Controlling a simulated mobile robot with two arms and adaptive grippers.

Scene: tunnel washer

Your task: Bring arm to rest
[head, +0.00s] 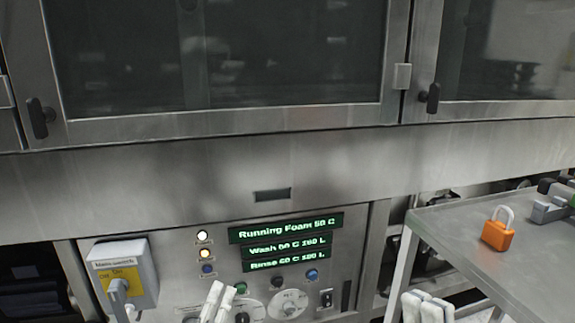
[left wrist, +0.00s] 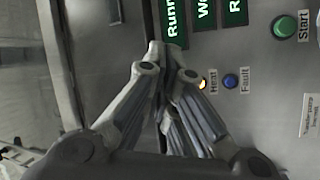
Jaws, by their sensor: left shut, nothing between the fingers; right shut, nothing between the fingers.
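My left gripper (head: 218,300) is low in the middle of the head view, in front of the washer's control panel (head: 150,240). It is shut and empty. In the left wrist view its fingers (left wrist: 165,52) come together in front of the panel, near the green displays. I cannot tell whether they touch the panel.
The green displays (head: 290,243) read Running Foam, Wash and Rinse. A switch box (head: 122,272) sticks out at the panel's left. A metal table (head: 455,240) with an orange padlock (head: 498,234) stands on the right. Glass doors with black handles (head: 40,117) are above.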

